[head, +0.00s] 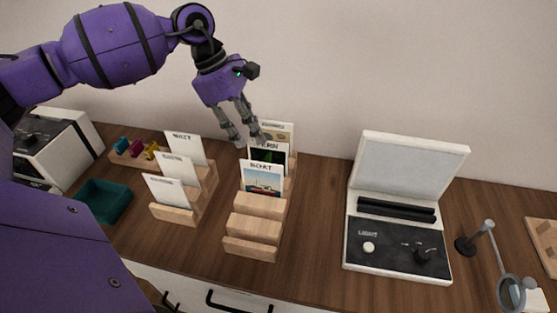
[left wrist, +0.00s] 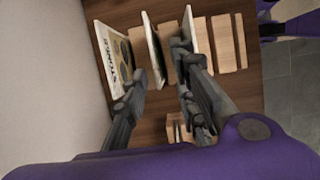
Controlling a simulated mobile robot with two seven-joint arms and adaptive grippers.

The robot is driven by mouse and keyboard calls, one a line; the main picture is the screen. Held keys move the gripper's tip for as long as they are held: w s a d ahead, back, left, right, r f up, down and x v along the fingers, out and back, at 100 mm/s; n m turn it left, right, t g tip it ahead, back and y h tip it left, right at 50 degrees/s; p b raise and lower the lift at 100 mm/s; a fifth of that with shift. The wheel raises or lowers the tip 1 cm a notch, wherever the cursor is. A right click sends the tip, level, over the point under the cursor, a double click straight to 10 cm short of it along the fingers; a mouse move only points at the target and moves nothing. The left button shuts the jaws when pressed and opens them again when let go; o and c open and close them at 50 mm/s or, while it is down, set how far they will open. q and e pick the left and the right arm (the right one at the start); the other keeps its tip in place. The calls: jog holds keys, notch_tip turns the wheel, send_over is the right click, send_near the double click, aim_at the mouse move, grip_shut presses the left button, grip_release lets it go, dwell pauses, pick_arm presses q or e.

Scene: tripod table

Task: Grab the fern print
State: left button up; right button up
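The fern print (head: 268,155) is a dark card with green on it and a white top strip, partly lettered "ERN" in view. It stands upright in a stepped wooden rack (head: 250,247), behind the boat print (head: 262,180) and in front of another pale print (head: 280,130). My left gripper (head: 247,142) is open and empty, just above and left of the fern print, and overlaps its edge in the head view. In the left wrist view, the fern print (left wrist: 153,48) shows nearly edge-on between the open fingers (left wrist: 158,62). My right gripper is not in view.
A second rack with white cards (head: 176,167) stands to the left, by a teal tray (head: 105,203) and a white-and-black device (head: 50,145). An open light box (head: 397,245) and a magnifier on a stand (head: 510,290) are right. Bare tabletop (head: 318,210) lies between.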

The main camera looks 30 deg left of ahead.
aim_at(268, 152)
pick_arm(q)
jog(key=x, duration=0.3)
jog(key=shift+w+r, duration=0.1)
jog(key=shift+w, duration=0.1)
jog(key=x, duration=0.2)
jog(key=p+x, duration=0.1)
jog(key=x, duration=0.1)
jog(key=shift+w+d, duration=0.2)
jog(key=shift+d, duration=0.25)
jog(key=shift+d+f, duration=0.1)
jog(key=shift+f, duration=0.35)
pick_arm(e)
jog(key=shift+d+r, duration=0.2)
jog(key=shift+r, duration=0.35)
pick_arm(q)
grip_shut()
